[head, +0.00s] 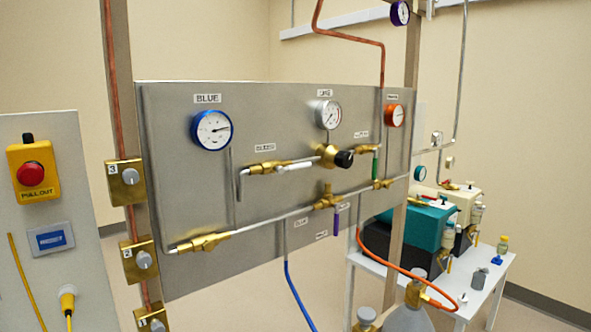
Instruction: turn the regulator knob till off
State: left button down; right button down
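The regulator knob is a round black knob (344,159) on a brass regulator body (328,154) near the middle of the steel panel (290,110). A white-faced gauge (329,114) sits just above it, under a small label. A valve with a white lever (295,166) is left of the regulator and one with a green lever (376,163) is to its right. Another valve with a purple lever (336,221) is below. Neither of my grippers shows in the head view, and nothing touches the knob. The knob's setting cannot be read.
A blue gauge (211,130) and a red-orange gauge (394,115) flank the panel. At left is a yellow box with a red stop button (30,173). At right a white table (485,290) holds pumps, with gas cylinders (408,318) in front.

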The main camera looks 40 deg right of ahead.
aim_at(342, 160)
jog(key=z, duration=1.3)
